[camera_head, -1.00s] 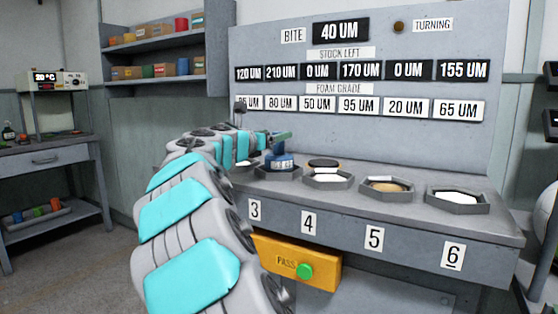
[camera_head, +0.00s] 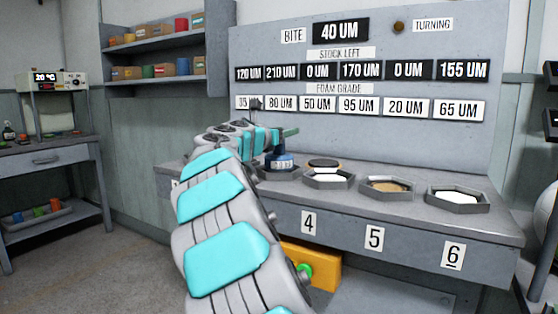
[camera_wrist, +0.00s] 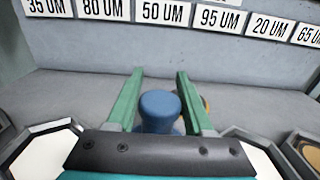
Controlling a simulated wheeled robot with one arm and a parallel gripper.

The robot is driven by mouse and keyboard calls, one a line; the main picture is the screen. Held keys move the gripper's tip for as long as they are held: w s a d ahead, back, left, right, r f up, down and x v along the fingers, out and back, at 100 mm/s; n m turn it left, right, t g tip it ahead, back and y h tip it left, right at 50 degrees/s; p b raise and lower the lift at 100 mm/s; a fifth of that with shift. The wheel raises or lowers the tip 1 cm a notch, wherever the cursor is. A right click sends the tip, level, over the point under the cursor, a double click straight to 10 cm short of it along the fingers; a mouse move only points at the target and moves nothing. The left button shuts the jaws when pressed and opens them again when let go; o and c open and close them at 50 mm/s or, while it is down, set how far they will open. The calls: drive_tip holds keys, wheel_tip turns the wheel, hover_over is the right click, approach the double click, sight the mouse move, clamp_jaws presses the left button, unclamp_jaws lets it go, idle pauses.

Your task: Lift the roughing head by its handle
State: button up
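The roughing head, which I take to be the blue piece (camera_head: 279,161) with a pale band, stands upright in a grey hexagonal dish (camera_head: 283,177) on the bench. In the wrist view its round blue handle (camera_wrist: 160,106) shows from above. My gripper (camera_head: 288,132) is just above it in the head view. In the wrist view the two green fingers of my gripper (camera_wrist: 160,72) are apart, one on each side of the handle, with narrow gaps. I cannot tell whether the fingers are level with the handle. The lower part of the head is mostly hidden.
More hexagonal dishes stand to the right, one with a white pad (camera_head: 329,175), one with a tan pad (camera_head: 387,186) and one with white (camera_head: 458,195). The grey label panel (camera_head: 400,145) rises behind the bench.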

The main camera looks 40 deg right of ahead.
clamp_jaws()
idle(0.9)
